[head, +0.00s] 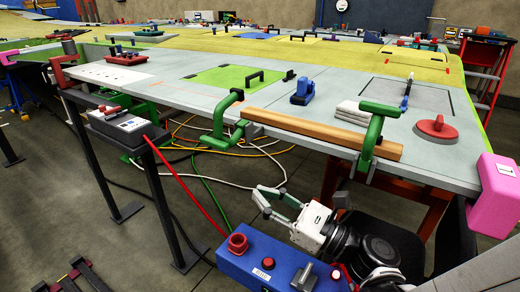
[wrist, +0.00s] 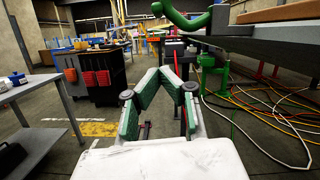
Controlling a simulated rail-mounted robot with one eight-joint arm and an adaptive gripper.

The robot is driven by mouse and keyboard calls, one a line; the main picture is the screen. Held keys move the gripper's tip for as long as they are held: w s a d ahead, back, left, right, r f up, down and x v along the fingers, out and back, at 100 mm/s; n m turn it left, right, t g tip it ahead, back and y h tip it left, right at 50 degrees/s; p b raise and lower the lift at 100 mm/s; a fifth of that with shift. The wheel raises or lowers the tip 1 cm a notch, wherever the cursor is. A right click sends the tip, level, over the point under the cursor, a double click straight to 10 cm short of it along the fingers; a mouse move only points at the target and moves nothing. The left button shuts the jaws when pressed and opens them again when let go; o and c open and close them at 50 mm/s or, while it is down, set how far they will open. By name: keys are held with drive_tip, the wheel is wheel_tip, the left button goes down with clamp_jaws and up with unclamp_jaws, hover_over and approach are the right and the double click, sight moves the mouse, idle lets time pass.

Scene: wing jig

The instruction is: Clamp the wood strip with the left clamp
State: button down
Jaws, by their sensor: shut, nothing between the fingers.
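The wood strip (head: 318,132) lies along the front edge of the grey wing panel (head: 180,95). The green left clamp (head: 219,118) stands at the strip's left end, on the panel edge; I cannot tell whether its jaw touches the strip. The green right clamp (head: 373,138) sits over the strip near its right end. My gripper (head: 262,192) is below the panel edge, between the two clamps and apart from both. In the wrist view my gripper (wrist: 159,72) has its green-padded fingers together, with nothing between them. Part of a green clamp (wrist: 187,18) shows above it.
A blue box with a red socket (head: 265,262) is in front below my gripper. Cables (head: 240,150) hang and lie under the panel. A blue tool (head: 303,92), white pads (head: 354,112) and a red suction handle (head: 437,128) rest on the panel. A pink block (head: 498,182) covers the right corner.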

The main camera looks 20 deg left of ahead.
drive_tip(key=w+a+r, duration=0.1)
drive_tip(key=a+r, duration=0.5)
drive_tip(key=a, duration=0.3)
drive_tip(key=shift+a+r, duration=0.2)
drive_tip(key=shift+a, duration=0.15)
drive_tip(key=shift+r, duration=0.1)
idle(0.4)
